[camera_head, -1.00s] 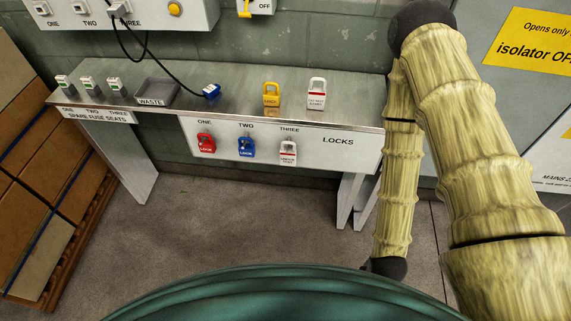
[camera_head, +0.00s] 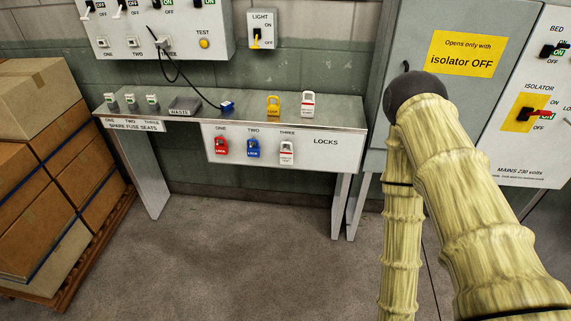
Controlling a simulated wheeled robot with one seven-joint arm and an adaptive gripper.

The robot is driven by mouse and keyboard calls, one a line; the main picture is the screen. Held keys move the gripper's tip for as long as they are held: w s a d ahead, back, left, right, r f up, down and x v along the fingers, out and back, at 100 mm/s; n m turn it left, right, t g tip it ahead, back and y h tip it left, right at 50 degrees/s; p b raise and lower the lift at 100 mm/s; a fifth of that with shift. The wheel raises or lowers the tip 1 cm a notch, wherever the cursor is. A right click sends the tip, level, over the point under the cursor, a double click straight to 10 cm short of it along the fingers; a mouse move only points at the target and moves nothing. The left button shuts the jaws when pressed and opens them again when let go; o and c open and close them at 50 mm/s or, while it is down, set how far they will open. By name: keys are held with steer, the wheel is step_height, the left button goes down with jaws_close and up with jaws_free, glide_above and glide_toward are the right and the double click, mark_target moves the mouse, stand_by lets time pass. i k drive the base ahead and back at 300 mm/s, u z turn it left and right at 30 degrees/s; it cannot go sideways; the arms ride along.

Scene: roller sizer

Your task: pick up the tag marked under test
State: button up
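A white tag with red and dark print hangs at place three (camera_head: 287,152) on the white locks board, below the bench's front edge. Its small lettering seems to read under test. A similar white tag (camera_head: 308,104) stands on the bench top at the right, its print too small to read now. My arm, pale yellow with a dark elbow joint, fills the right side. Its lower section runs out of the bottom of the picture, so my gripper is not seen.
A red lock (camera_head: 221,146) and a blue lock (camera_head: 253,148) hang beside the tag. A yellow lock (camera_head: 273,106), a blue plug (camera_head: 227,106) and a waste tray (camera_head: 186,104) are on the bench. Stacked boxes (camera_head: 50,160) stand left. The floor before the bench is clear.

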mark_target(287, 156)
steer(key=u, duration=0.6)
steer(key=i, duration=1)
steer(key=u, duration=0.2)
